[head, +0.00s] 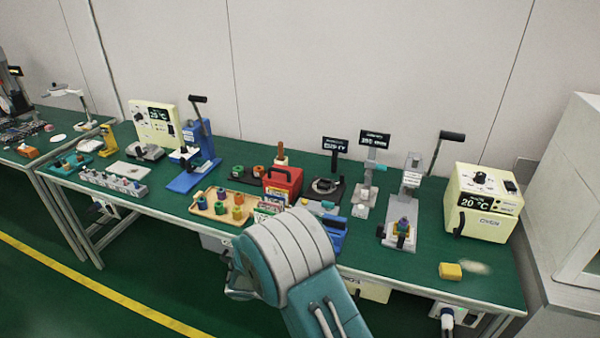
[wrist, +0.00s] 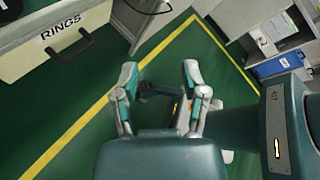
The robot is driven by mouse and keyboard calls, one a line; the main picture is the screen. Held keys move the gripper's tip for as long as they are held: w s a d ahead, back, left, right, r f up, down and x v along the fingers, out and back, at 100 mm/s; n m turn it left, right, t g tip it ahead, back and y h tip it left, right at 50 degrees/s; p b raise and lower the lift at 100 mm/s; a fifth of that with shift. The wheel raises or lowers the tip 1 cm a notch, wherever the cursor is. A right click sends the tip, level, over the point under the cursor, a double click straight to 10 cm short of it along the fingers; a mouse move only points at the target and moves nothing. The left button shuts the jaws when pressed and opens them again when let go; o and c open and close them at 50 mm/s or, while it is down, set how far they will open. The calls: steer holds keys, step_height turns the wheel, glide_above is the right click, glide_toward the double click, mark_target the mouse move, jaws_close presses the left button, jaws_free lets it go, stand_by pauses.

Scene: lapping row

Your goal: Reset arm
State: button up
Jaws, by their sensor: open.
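My gripper (wrist: 160,85) is open and empty in the wrist view. Its two fingers stand apart over the green floor, with nothing between the tips. The workbench (head: 400,265) has a green top and stands behind my arm.
The bench holds a blue press (head: 195,155), a wooden tray (head: 212,215) of coloured pieces, a red box (head: 283,183), a cream oven (head: 485,203) and a yellow block (head: 450,271). A drawer marked RINGS (wrist: 50,55) is at upper left.

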steer(key=s+d+r+m+g+y, duration=0.1)
steer(key=s+d+r+m+y, duration=0.3)
steer(key=r+m, duration=0.3)
steer(key=s+d+r+m+g+y, duration=0.1)
steer(key=s+d+r+m+y, duration=0.3)
steer(key=r, duration=0.5)
steer(key=s+d+r+m+t+y, duration=0.2)
steer(key=s+r+m+t+y, duration=0.3)
steer(key=s+r+m, duration=0.4)
steer(key=s+m+t, duration=0.1)
steer(key=s+m, duration=0.2)
steer(key=m, duration=0.2)
steer(key=shift+s+d+r+m+y, duration=0.25)
steer(key=shift+d+r+m+y, duration=0.05)
steer(key=shift+r, duration=0.1)
